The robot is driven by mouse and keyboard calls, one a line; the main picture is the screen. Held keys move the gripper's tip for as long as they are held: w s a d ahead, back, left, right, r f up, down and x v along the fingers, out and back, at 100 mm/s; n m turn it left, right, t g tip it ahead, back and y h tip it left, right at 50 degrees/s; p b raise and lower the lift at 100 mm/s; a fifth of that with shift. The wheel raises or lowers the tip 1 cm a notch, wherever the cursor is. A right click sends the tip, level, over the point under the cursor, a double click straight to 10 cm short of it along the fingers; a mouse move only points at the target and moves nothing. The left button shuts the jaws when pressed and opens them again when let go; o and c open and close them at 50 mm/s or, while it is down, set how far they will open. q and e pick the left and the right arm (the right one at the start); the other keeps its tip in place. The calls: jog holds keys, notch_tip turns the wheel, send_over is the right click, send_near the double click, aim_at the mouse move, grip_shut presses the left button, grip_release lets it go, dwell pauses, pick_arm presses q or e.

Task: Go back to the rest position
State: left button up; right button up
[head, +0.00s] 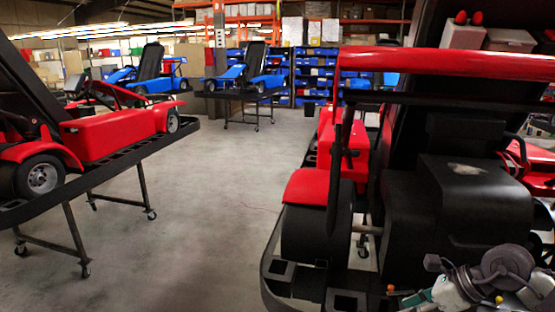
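Neither my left gripper nor my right gripper can be made out in the head view. The nearest kart, red and black, fills the right side on a black stand (281,290). Its red top bar (440,62) runs across the upper right. Its red fender (310,187) sits above a dark rear wheel (318,230). Grey, white and teal mechanical parts (465,285) show at the lower right corner; I cannot tell what they belong to.
A red kart (105,138) rests on a wheeled stand (75,232) at the left. Blue karts (250,75) stand farther back. Shelves with blue bins (312,72) line the back. The grey concrete floor (220,215) between the stands is clear.

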jog(key=s+a+r+m+t+y, duration=0.1)
jog(key=a+r+m+t+y, duration=0.35)
jog(key=a, duration=0.35)
jog(key=a+r+m+t+y, duration=0.4)
jog(key=a+r+m+y, duration=0.15)
jog(key=a, duration=0.25)
jog(key=d+f+m+t+h, duration=0.5)
jog(key=d+m+t+h, duration=0.25)
jog(key=m+h, duration=0.85)
jog(key=s+d+f+m+g+h, duration=0.2)
jog(key=s+d+f+m+g, duration=0.25)
jog(key=f+m, duration=0.6)
jog(key=s+a+f+m+g+y, duration=0.1)
jog(key=s+f+m+g, duration=0.2)
jog(key=s+f+g, duration=0.5)
jog(key=s+a+f+m+g+y, duration=0.15)
jog(key=s+f+m+g, duration=0.25)
jog(key=s, duration=0.9)
notch_tip(320, 180, down, 29)
jog(key=s+g, duration=0.1)
jog(key=s, duration=0.2)
jog(key=s+d+f+g+h, duration=0.1)
jog(key=s+d+f, duration=0.1)
jog(key=s+f, duration=1.1)
jog(key=shift+s+d+f+n, duration=0.25)
jog(key=shift+s+f+n, duration=0.15)
jog(key=shift+s, duration=0.75)
